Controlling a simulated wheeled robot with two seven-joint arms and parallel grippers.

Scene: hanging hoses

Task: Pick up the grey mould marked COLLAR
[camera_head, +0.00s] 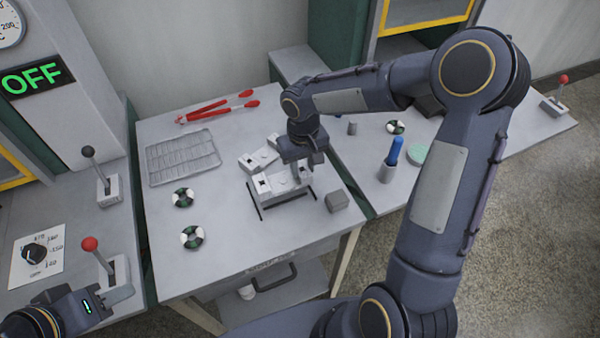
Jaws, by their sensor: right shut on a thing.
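Pale grey mould blocks stand near the middle of the table. One block (259,160) lies behind and another (272,187) in front, over a dark outlined rectangle. No COLLAR marking can be read at this size. My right gripper (302,172) points down at the right end of the front block and is shut on it; the gripper hides part of the block. Whether the block is clear of the table cannot be told. My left gripper (122,294) is at the lower left, beside the red-knobbed lever (97,252); its fingers are too unclear to read.
A wire rack (182,158), red tongs (217,107) and two green-and-white rings (192,237) lie on the table's left part. A small grey block (337,201) stands at right. A blue-handled tool (393,152) stands in a holder beyond it.

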